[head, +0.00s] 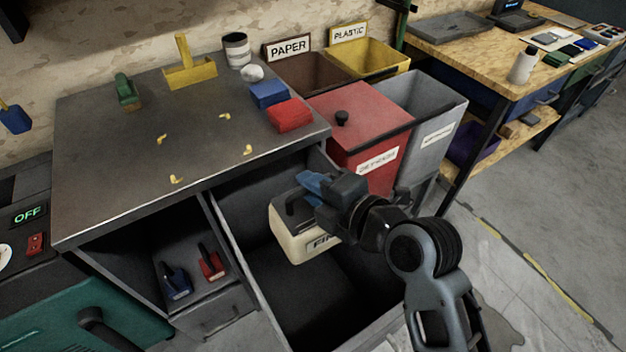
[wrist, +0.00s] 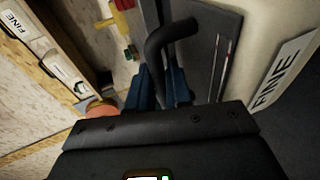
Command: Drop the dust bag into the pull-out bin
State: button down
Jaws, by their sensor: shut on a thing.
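The dust bag (head: 293,245) is a cream, boxy thing with a dark top, a black handle and a label of which "FI" shows in the head view. In the wrist view it fills the right side (wrist: 265,50), its label reading "FINE". My gripper (head: 312,186) has its blue fingers shut on the black handle; they also show in the wrist view (wrist: 165,88). The pull-out bin (head: 345,300) is a dark, open-topped box drawn out under the bench. The bag hangs over its opening, roughly upright. My arm hides the bin's right part.
A grey workbench (head: 110,150) stands behind, with red (head: 290,115) and blue (head: 268,93) blocks near its right edge. A red bin (head: 365,125) and a grey bin (head: 425,100) stand right of the opening. A shelf at left holds blue (head: 176,281) and red (head: 210,263) handled things.

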jog(key=shift+f+b, duration=0.4)
jog(key=shift+f, duration=0.75)
